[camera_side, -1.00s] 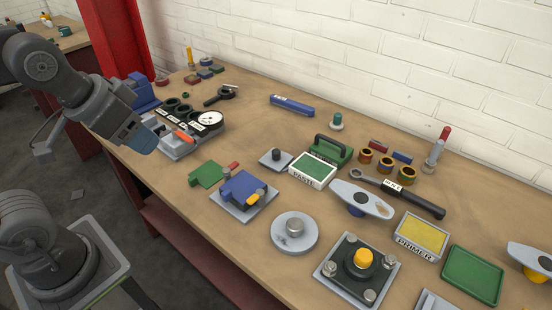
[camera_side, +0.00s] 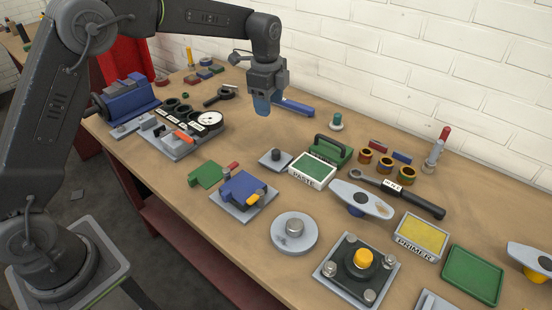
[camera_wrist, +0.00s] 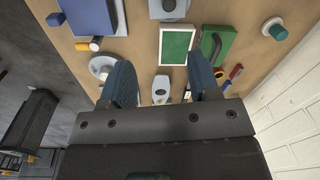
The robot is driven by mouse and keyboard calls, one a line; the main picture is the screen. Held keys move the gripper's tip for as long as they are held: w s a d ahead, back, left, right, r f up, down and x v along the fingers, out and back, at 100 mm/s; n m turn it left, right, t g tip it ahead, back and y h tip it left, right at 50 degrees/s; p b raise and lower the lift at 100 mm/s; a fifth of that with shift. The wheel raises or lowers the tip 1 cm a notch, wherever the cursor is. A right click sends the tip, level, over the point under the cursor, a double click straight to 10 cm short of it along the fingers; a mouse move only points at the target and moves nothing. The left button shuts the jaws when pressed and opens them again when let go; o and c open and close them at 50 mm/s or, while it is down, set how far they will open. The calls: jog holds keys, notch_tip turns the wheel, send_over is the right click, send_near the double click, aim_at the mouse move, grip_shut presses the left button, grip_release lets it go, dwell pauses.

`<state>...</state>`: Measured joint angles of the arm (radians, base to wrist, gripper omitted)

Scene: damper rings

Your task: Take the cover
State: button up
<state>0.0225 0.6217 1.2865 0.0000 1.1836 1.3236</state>
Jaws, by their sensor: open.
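I cannot tell for sure which piece is the cover. A grey oval plate (camera_side: 362,199) with a blue part beneath it lies mid-bench in the side view. A similar oval plate (camera_side: 531,257) with a yellow part sits at the right edge. A black square piece (camera_side: 346,274) with a yellow knob and corner bolts stands on a grey plate at the front. My gripper (camera_side: 262,106) is open and empty, raised over the back of the bench near a long blue bar (camera_side: 292,105). In the wrist view its open blue fingers (camera_wrist: 160,85) frame the bench.
A blue block (camera_side: 244,189), a round grey disc (camera_side: 307,236), the PASTE tray (camera_side: 330,181) and a green handled box (camera_side: 341,154) stand mid-bench. A torque wrench (camera_side: 412,198) and the PRIMER tray (camera_side: 440,255) lie right. A white brick wall (camera_side: 440,70) closes the back.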

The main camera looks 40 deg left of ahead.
jog(key=m, duration=0.2)
send_near(276, 151)
jog(key=shift+g, duration=0.3)
jog(key=f, duration=0.4)
jog(key=shift+w+f, duration=0.3)
jog(key=shift+f, duration=2.95)
jog(key=shift+c, duration=0.2)
jog(key=shift+r, duration=0.1)
grip_shut()
